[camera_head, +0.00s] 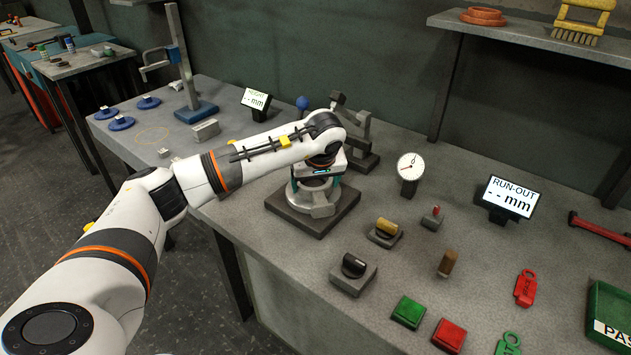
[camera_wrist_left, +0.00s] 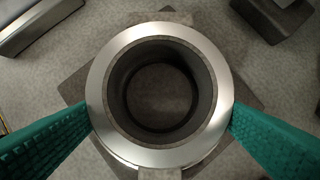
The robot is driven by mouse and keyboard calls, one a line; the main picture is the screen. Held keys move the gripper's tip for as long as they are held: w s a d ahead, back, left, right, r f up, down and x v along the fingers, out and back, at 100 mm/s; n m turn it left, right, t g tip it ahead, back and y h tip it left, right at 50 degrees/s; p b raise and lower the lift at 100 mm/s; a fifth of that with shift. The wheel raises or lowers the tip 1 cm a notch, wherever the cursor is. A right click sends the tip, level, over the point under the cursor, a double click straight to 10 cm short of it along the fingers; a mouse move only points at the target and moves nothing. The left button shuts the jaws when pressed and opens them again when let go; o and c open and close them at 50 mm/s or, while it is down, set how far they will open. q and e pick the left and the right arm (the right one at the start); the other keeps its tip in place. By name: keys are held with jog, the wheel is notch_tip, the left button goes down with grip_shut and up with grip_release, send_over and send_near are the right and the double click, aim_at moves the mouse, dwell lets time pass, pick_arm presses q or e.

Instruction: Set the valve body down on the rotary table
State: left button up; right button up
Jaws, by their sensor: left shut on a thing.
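The valve body (camera_wrist_left: 105,90) is a bright metal ring with a dark round bore, seen from above in the left wrist view. My left gripper (camera_head: 318,187) is shut on it, with teal fingers pressed to its left and right sides. In the head view the valve body's metal (camera_head: 313,205) shows below the gripper, over the rotary table with its dark square base (camera_head: 342,212). Corners of that base show around the ring in the wrist view. I cannot tell whether the valve body touches the table. My right gripper is not in view.
A dark clamp-like fixture (camera_head: 360,150) stands close behind the rotary table. A dial gauge (camera_head: 410,170) and a run-out display (camera_head: 508,198) are to its right. A height stand (camera_head: 190,85) is at left.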

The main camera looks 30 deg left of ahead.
pick_arm(q)
jog(key=shift+w+r, duration=0.1)
jog(key=o, duration=1.9)
jog(key=shift+s+f, duration=0.2)
jog(key=shift+s, duration=0.05)
jog(key=shift+d+r, duration=0.1)
jog(key=shift+r, duration=0.1)
jog(key=b+v, duration=0.1)
jog(key=v, duration=1.1)
jog(key=shift+b, duration=0.35)
jog(key=shift+f, duration=0.1)
